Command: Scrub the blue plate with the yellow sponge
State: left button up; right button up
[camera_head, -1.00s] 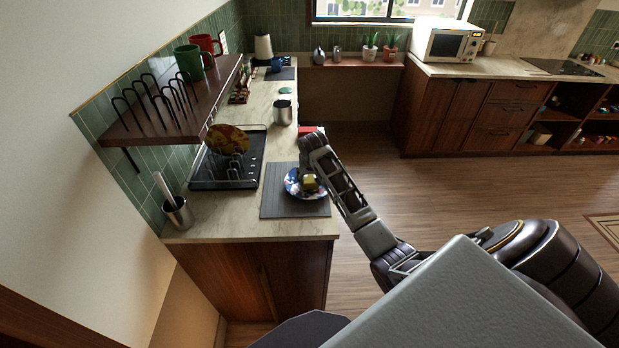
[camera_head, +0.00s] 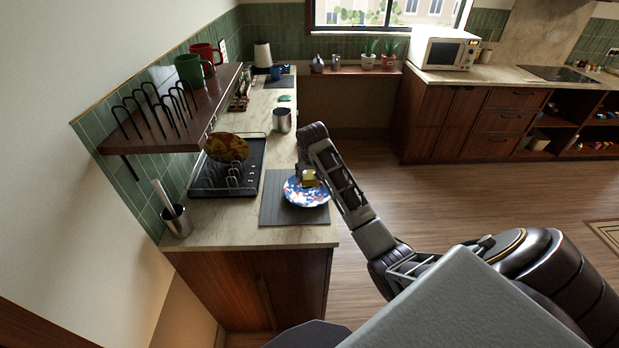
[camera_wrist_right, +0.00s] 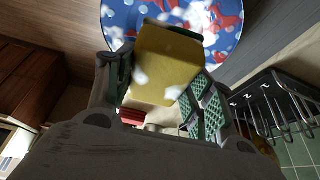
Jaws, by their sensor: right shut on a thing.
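The blue plate (camera_head: 306,197), patterned with red and white, lies on a dark mat (camera_head: 275,212) on the near end of the counter. It also shows at the top of the right wrist view (camera_wrist_right: 118,20). The yellow sponge (camera_head: 309,179) is in my right gripper (camera_head: 312,172), over the plate's upper part. In the right wrist view the sponge (camera_wrist_right: 163,62) sits between the finger pads, with white foam on it and on the plate. Whether the sponge touches the plate is hard to tell. My left gripper is not in view.
A black dish rack (camera_head: 252,160) with a red and yellow plate (camera_head: 226,147) stands left of the mat. A utensil holder (camera_head: 177,221) is at the near left, a metal cup (camera_head: 282,120) farther back. A shelf (camera_head: 165,120) with mugs overhangs the left side.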

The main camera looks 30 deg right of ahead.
aim_at(293, 192)
jog(key=shift+r, duration=1.6)
jog(key=shift+w+a+r, duration=0.15)
jog(key=shift+a+r, duration=0.05)
jog(key=shift+a, duration=0.1)
jog(key=shift+d+r, duration=0.2)
jog(key=shift+d, duration=0.05)
jog(key=shift+a, duration=0.1)
jog(key=shift+a, duration=0.1)
jog(key=shift+f, duration=0.1)
jog(key=shift+f, duration=4)
